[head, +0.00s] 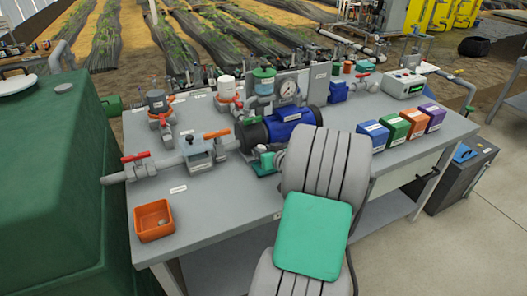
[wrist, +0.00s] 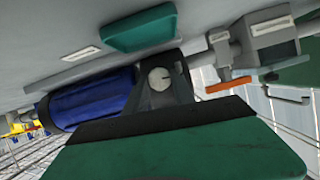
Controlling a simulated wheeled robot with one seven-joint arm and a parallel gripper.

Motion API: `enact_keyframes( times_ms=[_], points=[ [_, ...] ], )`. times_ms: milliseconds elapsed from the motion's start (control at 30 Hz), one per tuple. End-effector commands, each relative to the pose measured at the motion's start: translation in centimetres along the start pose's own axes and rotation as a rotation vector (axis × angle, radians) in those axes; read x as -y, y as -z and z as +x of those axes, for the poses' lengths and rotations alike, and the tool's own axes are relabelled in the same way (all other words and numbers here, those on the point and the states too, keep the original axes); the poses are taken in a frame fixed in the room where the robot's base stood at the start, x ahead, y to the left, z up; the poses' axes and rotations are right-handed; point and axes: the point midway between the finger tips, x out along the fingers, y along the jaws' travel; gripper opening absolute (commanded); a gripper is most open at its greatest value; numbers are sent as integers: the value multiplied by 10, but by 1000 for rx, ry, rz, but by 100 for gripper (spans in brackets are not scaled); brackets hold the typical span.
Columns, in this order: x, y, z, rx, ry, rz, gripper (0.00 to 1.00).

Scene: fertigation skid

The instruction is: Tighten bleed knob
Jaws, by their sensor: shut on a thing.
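The blue pump (head: 290,125) lies on the grey skid table, and its blue motor also shows in the wrist view (wrist: 92,98). My gripper (head: 266,160) is low at the front of the pump, at its left end.
A grey pipe with a red-handled valve (head: 135,157) runs left of the pump. An orange tray (head: 154,220) sits at the front left corner. Several coloured boxes (head: 393,130) and a control box (head: 404,84) stand to the right. The front left tabletop is mostly clear.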

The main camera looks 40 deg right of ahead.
Motion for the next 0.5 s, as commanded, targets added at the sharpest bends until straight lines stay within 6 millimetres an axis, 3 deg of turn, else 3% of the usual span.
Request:
enact_keyframes(
  times_ms=[233,500],
  points=[
    [0,0,0,0,0,0,0],
    [0,0,0,0,2,5,0]
  ],
)
